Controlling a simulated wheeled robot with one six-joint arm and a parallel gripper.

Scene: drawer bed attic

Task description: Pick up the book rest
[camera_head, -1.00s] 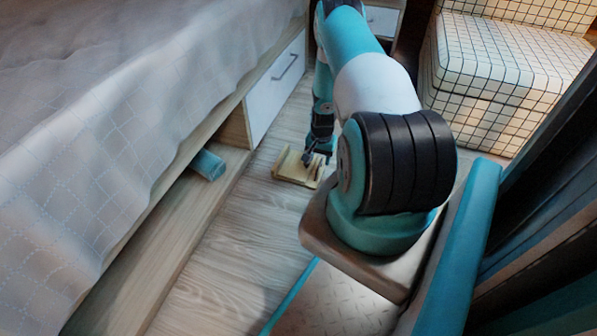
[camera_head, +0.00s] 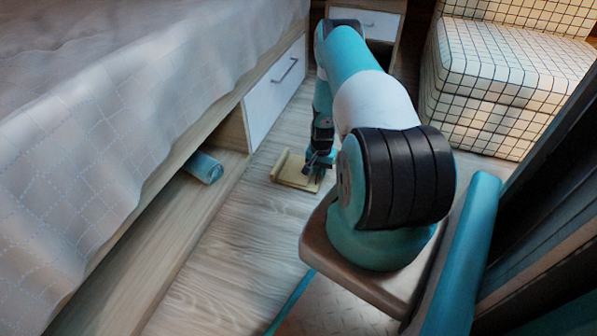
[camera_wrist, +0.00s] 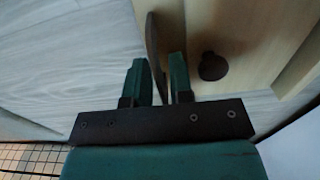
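The book rest (camera_head: 290,174) is a small pale wooden piece with a raised edge. It lies on the floor beside the bed, and my gripper (camera_head: 318,167) is down at its right side. In the wrist view, the book rest's pale board (camera_wrist: 245,35) with a dark round spot fills the upper right. A thin dark upright plate (camera_wrist: 152,42), apparently part of the book rest, stands between the two green fingers of my gripper (camera_wrist: 158,70). The fingers are close together on either side of it. The book rest shows no clear lift off the floor.
The bed (camera_head: 90,120) runs along the left, with a white drawer (camera_head: 275,90) under it. A checked seat (camera_head: 500,85) stands at the back right. The floor (camera_head: 240,235) in front is clear.

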